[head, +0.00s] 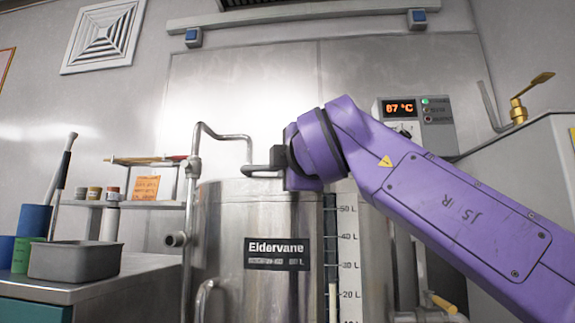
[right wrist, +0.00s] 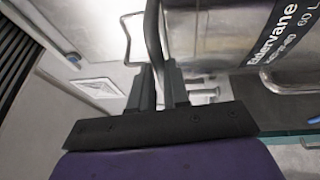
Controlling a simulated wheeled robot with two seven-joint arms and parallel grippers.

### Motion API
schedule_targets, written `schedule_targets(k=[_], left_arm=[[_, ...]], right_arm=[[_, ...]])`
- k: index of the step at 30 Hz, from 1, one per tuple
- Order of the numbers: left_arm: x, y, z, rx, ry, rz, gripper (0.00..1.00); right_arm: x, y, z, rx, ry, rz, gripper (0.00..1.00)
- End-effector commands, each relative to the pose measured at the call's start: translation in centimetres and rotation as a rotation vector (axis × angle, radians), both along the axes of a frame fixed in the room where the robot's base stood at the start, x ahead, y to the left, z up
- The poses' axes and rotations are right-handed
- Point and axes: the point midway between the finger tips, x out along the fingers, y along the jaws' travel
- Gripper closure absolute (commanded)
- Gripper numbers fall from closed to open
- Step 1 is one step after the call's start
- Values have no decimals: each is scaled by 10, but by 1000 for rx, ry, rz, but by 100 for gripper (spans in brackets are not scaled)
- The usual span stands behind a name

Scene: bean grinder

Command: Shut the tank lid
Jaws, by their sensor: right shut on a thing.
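The steel tank (head: 255,215), with a dark "Eldervane" label, stands in the middle of the head view. It also shows at the upper right of the right wrist view (right wrist: 205,35). My right gripper (head: 262,168) is at the tank's top edge. In the right wrist view, my right gripper (right wrist: 158,72) is shut on a curved grey bar (right wrist: 152,30), which looks like the lid handle. The lid's surface does not show clearly, and I cannot tell how far it is open. My left gripper is not in view.
A bent pipe (head: 222,136) rises beside the tank at the left. A counter (head: 95,283) with a grey pan (head: 75,261) is at the left. A control box reading 87 °C (head: 401,108) is behind my arm. A brass valve (head: 519,110) is at the right.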

Motion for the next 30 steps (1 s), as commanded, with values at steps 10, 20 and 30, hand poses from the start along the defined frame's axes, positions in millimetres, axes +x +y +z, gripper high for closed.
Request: schedule_targets(k=[10, 20, 30], left_arm=[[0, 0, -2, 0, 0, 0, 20], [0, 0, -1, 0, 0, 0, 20], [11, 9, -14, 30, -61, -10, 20]], right_arm=[[3, 6, -11, -1, 27, 5, 59], [2, 3, -8, 2, 21, 3, 59], [-35, -6, -10, 1, 17, 3, 59]])
